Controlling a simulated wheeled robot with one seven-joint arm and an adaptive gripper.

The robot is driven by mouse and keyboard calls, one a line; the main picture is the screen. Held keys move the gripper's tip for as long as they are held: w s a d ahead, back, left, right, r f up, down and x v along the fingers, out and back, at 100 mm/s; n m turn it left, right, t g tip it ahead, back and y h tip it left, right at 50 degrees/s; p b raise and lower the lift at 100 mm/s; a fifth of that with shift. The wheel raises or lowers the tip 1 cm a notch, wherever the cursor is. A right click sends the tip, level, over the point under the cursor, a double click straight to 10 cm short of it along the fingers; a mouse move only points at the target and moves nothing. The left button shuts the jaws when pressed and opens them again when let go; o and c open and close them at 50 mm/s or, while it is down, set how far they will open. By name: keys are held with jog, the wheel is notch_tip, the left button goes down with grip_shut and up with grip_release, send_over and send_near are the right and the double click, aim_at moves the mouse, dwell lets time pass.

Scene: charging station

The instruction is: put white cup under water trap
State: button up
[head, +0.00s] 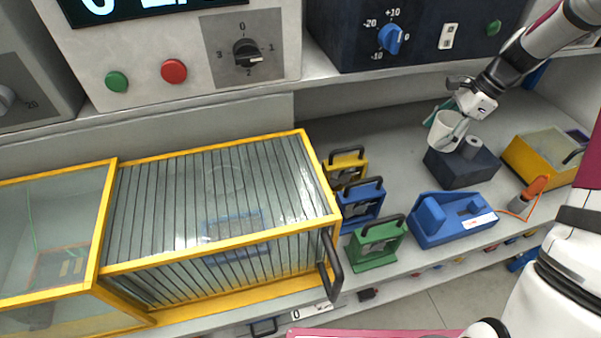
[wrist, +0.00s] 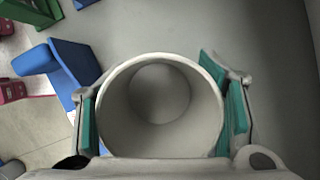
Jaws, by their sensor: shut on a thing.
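My gripper (head: 448,122) is shut on the white cup (head: 442,131), with its teal pads on either side of the cup. In the wrist view the cup (wrist: 157,107) fills the middle, open mouth toward the camera, and looks empty. In the head view the cup is at the upper right, over or beside a dark box (head: 462,171); I cannot tell how high it is held. A short grey cylinder (head: 472,147) sits on the dark box just right of the cup. I cannot tell for sure which thing is the water trap.
A blue device (head: 452,219) stands at the bench's front, with yellow, blue and green (head: 377,243) handled blocks left of it. A yellow-framed case (head: 215,215) fills the left. A yellow box (head: 543,158) and an orange-handled tool (head: 535,187) stand right. Bare grey bench lies behind.

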jog(key=shift+w, duration=0.4)
notch_tip(320, 180, down, 13)
jog(key=shift+f+p, duration=0.1)
jog(key=shift+p, duration=0.6)
jog(key=p, duration=0.2)
send_near(367, 173)
jog(key=f, duration=0.1)
jog(key=d+f, duration=0.1)
jog(key=f, duration=0.1)
jog(key=d+f, duration=0.1)
jog(key=shift+s+d+f, duration=0.1)
jog(key=shift+s+f, duration=0.05)
jog(key=shift+s, duration=0.05)
jog(key=shift+w+a+f+p, duration=0.1)
jog(key=shift+a+p, duration=0.15)
jog(key=shift+a, duration=0.5)
jog(key=shift+a+f+p, duration=0.15)
jog(key=shift+a+p, duration=0.05)
jog(key=shift+a, duration=0.6)
jog(key=shift+w+a+f+p, duration=0.1)
jog(key=shift+a+p, duration=0.15)
jog(key=shift+a, duration=0.5)
jog(key=shift+w+f, duration=0.1)
jog(key=shift+f, duration=0.15)
jog(key=o, duration=1.2)
jog(key=shift+f, duration=0.1)
jog(key=shift+o, duration=0.2)
